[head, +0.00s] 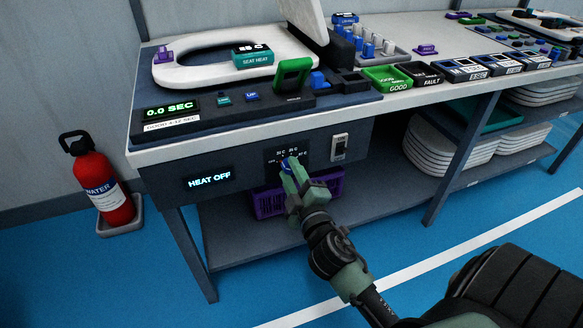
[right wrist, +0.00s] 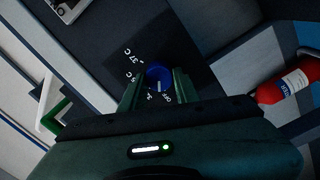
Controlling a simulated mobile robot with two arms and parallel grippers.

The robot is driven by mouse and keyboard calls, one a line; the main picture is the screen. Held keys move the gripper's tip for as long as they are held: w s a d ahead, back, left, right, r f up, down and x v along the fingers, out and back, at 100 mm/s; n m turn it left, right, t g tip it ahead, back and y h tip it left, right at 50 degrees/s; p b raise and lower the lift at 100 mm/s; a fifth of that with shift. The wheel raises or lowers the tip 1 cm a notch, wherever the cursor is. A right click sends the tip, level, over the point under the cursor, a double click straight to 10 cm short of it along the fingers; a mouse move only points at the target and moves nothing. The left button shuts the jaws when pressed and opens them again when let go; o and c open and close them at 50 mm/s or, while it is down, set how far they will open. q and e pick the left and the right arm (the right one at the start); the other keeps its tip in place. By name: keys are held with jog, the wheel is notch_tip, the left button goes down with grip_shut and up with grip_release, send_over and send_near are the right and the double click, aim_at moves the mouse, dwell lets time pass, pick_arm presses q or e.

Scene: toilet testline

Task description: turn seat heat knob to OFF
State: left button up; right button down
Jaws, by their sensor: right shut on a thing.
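The seat heat knob is a blue round knob (right wrist: 159,76) on a dark dial plate (right wrist: 120,62) marked with temperatures and OFF. In the right wrist view its pale pointer line is toward the lower side, near the OFF mark. The dial is on the front panel under the bench top. My right gripper (head: 289,167) reaches the panel in the head view, and it also shows in the right wrist view (right wrist: 158,88) with its fingers on both sides of the knob, shut on it. A small display (head: 209,177) reads HEAT OFF. My left gripper is not in view.
A rocker switch (head: 339,147) is right of the dial. A purple crate (head: 268,205) is below, and a red water extinguisher (head: 97,175) stands at left.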

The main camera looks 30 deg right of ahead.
jog(key=shift+r+n, duration=0.1)
jog(key=shift+n, duration=0.3)
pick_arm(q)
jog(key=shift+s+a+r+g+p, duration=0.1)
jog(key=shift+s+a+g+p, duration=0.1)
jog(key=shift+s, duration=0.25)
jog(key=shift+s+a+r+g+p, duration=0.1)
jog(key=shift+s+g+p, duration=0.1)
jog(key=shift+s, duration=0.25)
pick_arm(e)
jog(key=shift+n, duration=0.9)
jog(key=c, duration=1)
grip_release()
jog(key=shift+a, duration=0.1)
jog(key=shift+c, duration=0.2)
pick_arm(q)
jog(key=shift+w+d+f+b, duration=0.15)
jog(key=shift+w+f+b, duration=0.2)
jog(key=shift+b, duration=0.1)
pick_arm(e)
jog(key=v, duration=0.7)
jog(key=shift+s, duration=0.4)
